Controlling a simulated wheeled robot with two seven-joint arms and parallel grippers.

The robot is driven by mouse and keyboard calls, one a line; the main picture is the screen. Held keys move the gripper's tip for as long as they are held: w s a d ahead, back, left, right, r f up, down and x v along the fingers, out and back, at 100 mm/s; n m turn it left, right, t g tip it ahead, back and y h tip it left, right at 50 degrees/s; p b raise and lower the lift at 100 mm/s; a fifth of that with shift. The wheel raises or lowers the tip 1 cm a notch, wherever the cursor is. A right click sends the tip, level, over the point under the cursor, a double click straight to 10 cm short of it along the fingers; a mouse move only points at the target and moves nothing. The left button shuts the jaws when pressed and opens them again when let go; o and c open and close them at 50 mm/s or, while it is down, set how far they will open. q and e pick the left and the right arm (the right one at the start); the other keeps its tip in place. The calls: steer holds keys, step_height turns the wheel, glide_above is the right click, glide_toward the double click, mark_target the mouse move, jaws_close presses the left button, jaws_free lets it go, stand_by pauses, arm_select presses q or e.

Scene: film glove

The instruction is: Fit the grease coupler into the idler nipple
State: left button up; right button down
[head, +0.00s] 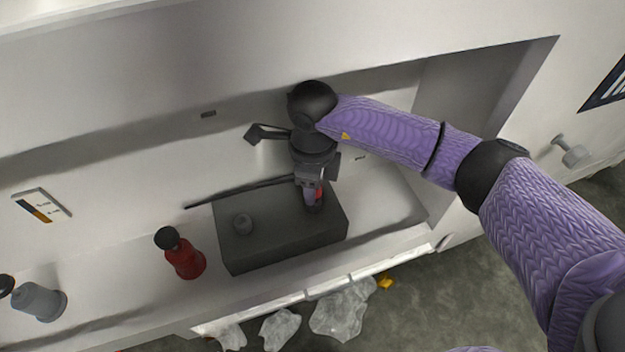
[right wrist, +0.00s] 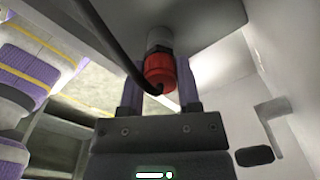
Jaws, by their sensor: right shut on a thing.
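My right gripper (head: 313,202) reaches into the recess from the right and points down at the right end of a dark grey block (head: 285,250). It is shut on the red grease coupler (head: 319,194), which also shows between the fingers in the right wrist view (right wrist: 159,74). A black hose (right wrist: 110,45) runs from the coupler. A pale grey cylinder (right wrist: 158,40) lies in line beyond the red collar, against a grey surface. I cannot tell whether it is the nipple or how far the coupler is on it. My left gripper is not in view.
A red bottle with a black top (head: 186,260) stands left of the block. A grey canister (head: 40,302) lies at the far left. The recess's back wall and right side wall are close to my right wrist. Clear crumpled plastic (head: 342,308) lies below the front ledge.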

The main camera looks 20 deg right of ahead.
steer(key=shift+f, duration=0.25)
steer(key=shift+c, duration=1.2)
jaws_free()
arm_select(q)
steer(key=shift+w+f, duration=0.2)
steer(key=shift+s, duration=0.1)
arm_select(e)
step_height(320, 180, up, 9)
steer(key=p, duration=0.3)
steer(key=shift+r, duration=0.5)
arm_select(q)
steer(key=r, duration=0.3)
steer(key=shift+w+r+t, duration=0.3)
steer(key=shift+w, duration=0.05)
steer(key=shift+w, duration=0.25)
